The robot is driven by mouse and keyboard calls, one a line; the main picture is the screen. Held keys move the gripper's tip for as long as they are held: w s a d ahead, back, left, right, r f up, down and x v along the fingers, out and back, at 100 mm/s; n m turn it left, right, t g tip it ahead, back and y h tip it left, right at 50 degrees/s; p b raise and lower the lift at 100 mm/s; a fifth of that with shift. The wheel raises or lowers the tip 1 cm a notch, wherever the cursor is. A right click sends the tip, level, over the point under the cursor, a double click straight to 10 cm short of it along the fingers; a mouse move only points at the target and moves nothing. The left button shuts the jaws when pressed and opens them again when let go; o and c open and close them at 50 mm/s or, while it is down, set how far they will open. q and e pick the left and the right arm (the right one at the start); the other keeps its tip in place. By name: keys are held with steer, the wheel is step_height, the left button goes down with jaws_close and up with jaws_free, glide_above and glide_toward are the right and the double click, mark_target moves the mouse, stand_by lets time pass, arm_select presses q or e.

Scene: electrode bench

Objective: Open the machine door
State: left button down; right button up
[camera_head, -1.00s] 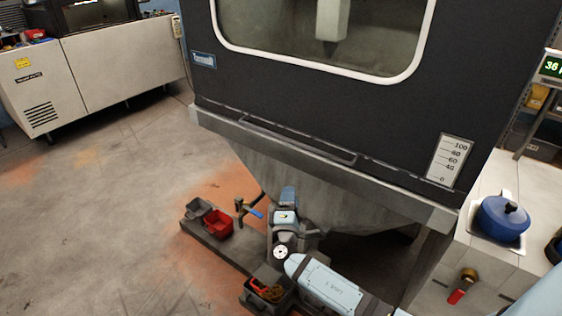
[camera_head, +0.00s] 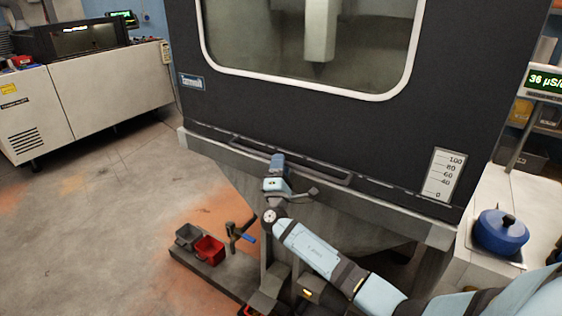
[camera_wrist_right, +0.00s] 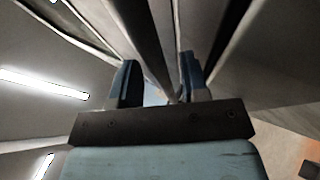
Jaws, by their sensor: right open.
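The machine door (camera_head: 300,125) is a large dark panel with a white-framed window (camera_head: 320,45). It looks closed. A long horizontal handle bar (camera_head: 325,173) runs along its lower edge. My right gripper (camera_head: 278,158) is at the handle's left-middle part, its fingers pointing up toward the door. In the right wrist view the two blue fingers (camera_wrist_right: 157,80) are apart, and a grey bar (camera_wrist_right: 142,45), likely the handle, runs between them. I cannot tell whether either finger touches it. My left gripper is not in view.
A floor-level base with a grey bin (camera_head: 187,236), a red bin (camera_head: 209,250) and a blue-handled tool (camera_head: 240,236) lies below the machine. A blue pot (camera_head: 500,232) stands on the right counter. The floor at left is clear.

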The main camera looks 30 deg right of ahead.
mark_target(281, 60)
steer(key=shift+w+d+r, duration=0.35)
steer(key=shift+w, duration=0.05)
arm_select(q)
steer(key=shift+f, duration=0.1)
